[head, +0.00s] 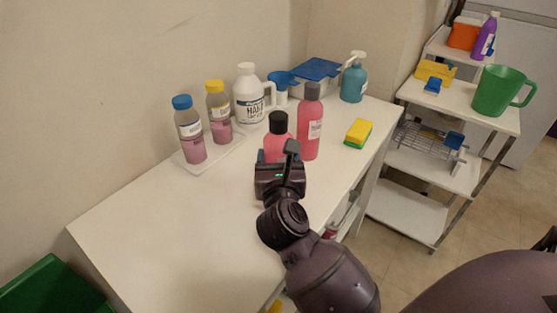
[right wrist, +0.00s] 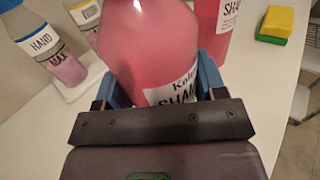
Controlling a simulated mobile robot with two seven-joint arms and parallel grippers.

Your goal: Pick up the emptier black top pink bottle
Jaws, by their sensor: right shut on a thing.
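A pink bottle with a black cap (head: 277,128) stands on the white table, its lower part hidden behind my right gripper (head: 279,165). In the right wrist view this pink bottle (right wrist: 150,45) is large and close, with a white label partly covered. The blue fingers of my right gripper (right wrist: 160,88) are on either side of it, shut on it. A second pink bottle with a dark cap (head: 310,128) stands just to its right and looks taller; it also shows in the right wrist view (right wrist: 212,25). My left gripper is not in view.
Two bottles, blue-capped (head: 190,135) and yellow-capped (head: 219,112), stand on a white tray (head: 229,153) at left. A white jug (head: 248,97), a teal pump bottle (head: 353,80) and a sponge (head: 358,133) are nearby. The table's front left (head: 170,230) is clear.

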